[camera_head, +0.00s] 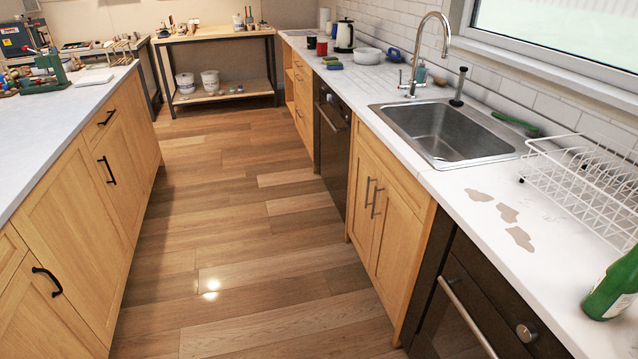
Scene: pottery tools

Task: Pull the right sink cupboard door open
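The wooden sink cupboard stands under the sink on the right of the head view. Its right door (402,225) looks shut, flush with the left door (358,200). The right door has a vertical metal bar handle (378,202) near the middle seam, close beside the left door's handle (368,192). The steel sink (440,130) is set in the white worktop above. Neither of my grippers is in view.
The wooden floor (240,260) in front of the cupboard is clear. An island counter (80,180) with black handles runs along the left. A dark oven (465,310) and a dark dishwasher (332,145) flank the cupboard. A dish rack (590,185) and green bottle (612,288) stand on the worktop.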

